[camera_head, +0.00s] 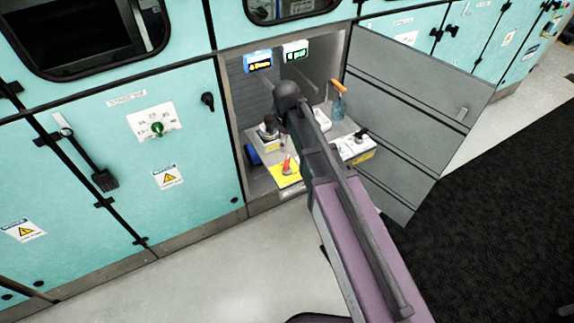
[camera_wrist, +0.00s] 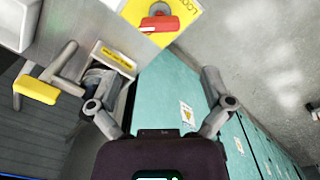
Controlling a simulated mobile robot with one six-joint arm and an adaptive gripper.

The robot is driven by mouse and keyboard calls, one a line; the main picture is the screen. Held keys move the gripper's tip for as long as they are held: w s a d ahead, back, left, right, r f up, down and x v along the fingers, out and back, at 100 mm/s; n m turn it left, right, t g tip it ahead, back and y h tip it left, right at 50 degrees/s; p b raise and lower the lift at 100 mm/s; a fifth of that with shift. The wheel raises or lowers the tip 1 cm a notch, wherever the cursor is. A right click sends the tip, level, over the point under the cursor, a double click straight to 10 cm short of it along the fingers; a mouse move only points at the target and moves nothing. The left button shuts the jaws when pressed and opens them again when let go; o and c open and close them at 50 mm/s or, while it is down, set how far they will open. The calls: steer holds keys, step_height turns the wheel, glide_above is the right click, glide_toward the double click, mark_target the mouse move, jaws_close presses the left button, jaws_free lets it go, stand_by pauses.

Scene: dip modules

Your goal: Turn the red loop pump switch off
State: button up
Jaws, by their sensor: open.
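The red switch (camera_head: 287,164) sits on a yellow plate (camera_head: 283,180) at the front of the open bay in the head view. In the wrist view the red switch (camera_wrist: 159,23) is at the top middle, with its handle lying roughly across the picture on the yellow plate (camera_wrist: 185,10). Part of a label reading "LOO" shows at the plate's right edge. My gripper (camera_wrist: 157,76) is open and empty, its fingers spread left and right. The switch appears beyond the fingers, apart from them.
Other controls share the bay's shelf, including a black-handled lever (camera_head: 361,134) and an orange-topped blue item (camera_head: 339,103). Two small displays (camera_head: 258,61) hang above. An open grey door (camera_head: 415,105) stands at the right. Teal cabinets (camera_head: 95,190) flank the bay. Floor in front is clear.

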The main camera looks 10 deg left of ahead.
mark_target(287, 161)
steer(key=shift+f+b, duration=4.95)
steer(key=shift+f, duration=0.3)
steer(key=c, duration=1)
